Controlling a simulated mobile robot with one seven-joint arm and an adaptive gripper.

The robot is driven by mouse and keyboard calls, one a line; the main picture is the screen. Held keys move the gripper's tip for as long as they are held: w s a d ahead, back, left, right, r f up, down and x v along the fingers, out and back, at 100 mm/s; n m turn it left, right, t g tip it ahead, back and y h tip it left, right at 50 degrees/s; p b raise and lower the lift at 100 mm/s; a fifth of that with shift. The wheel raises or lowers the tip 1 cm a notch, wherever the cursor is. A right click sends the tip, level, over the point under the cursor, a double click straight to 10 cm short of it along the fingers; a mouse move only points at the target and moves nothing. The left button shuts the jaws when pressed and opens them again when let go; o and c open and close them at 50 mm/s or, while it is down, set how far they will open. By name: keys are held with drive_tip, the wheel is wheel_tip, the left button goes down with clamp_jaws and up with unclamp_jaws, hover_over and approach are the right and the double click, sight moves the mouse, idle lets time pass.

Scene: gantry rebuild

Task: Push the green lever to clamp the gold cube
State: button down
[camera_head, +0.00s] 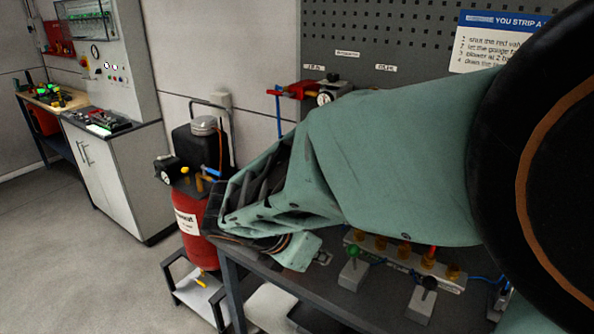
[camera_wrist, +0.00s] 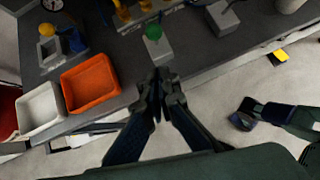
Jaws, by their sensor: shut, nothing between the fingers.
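The green lever (camera_head: 353,252) has a round green knob on a grey block (camera_head: 352,274) on the dark bench. In the wrist view the green knob (camera_wrist: 153,31) is just beyond my gripper (camera_wrist: 160,82). My gripper is shut and empty, its fingertips pointing toward the grey block (camera_wrist: 158,49) near the bench's front edge. A gap seems to show between fingertips and block, but I cannot tell if they touch. I cannot make out a gold cube for certain. In the head view my arm hides part of the bench.
A black-knobbed lever (camera_head: 429,284) stands right of the green one. A manifold with brass fittings (camera_head: 428,259) lies behind both. An orange tray (camera_wrist: 90,84) and a white tray (camera_wrist: 41,108) sit at left in the wrist view. A red compressor (camera_head: 198,222) stands beside the bench.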

sight(349, 253)
drive_tip(key=w+d+f+b, duration=0.4)
drive_tip(key=w+d+f, duration=0.1)
drive_tip(key=shift+w+d, duration=0.15)
drive_tip(key=shift+d, duration=0.15)
drive_tip(key=shift+w+r+p, duration=0.1)
drive_tip(key=shift+r+p, duration=0.15)
drive_tip(key=shift+p, duration=0.2)
drive_tip(key=shift+w+d, duration=0.1)
drive_tip(key=shift+d, duration=0.1)
drive_tip(key=shift+g+p, duration=0.3)
drive_tip(key=shift+p, duration=0.1)
